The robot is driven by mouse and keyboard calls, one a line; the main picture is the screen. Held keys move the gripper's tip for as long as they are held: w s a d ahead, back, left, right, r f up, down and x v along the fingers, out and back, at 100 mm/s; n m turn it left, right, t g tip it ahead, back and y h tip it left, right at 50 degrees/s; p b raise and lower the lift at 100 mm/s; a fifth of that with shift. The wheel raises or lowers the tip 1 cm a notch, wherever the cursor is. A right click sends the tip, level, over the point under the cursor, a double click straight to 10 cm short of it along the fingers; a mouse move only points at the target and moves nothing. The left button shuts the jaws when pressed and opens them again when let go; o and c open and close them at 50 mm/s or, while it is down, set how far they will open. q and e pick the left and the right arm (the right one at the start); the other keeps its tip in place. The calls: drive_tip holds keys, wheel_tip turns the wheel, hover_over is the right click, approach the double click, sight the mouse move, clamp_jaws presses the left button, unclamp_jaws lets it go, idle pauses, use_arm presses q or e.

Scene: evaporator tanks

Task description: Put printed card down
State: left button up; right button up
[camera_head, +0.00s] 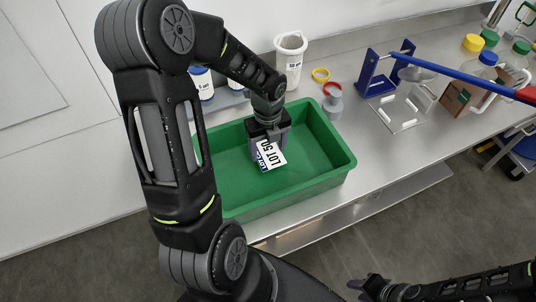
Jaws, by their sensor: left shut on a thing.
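A white printed card (269,156) with "LOT 50" lettering and a blue edge is held by my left gripper (266,138). The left gripper points down over the green tray (343,161) and is shut on the card, which hangs tilted. I cannot tell whether the card touches the tray floor. My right gripper (364,287) is low at the bottom of the view, away from the counter; its fingers are too small and dark to read.
Behind the tray stand a white beaker (290,62) and labelled bottles (203,84). To the right are a grey container with a red ring (333,100), a yellow ring (320,75), a blue frame (371,82) and several capped jars. The tray's right half looks empty.

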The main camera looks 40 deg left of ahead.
sight(268, 153)
use_arm(q)
drive_tip(key=shift+f, duration=1.85)
drive_tip(key=shift+f, duration=0.1)
drive_tip(key=shift+f, duration=0.15)
drive_tip(key=o, duration=1.3)
wheel_tip(268, 153, up, 13)
drive_tip(key=shift+f, duration=0.2)
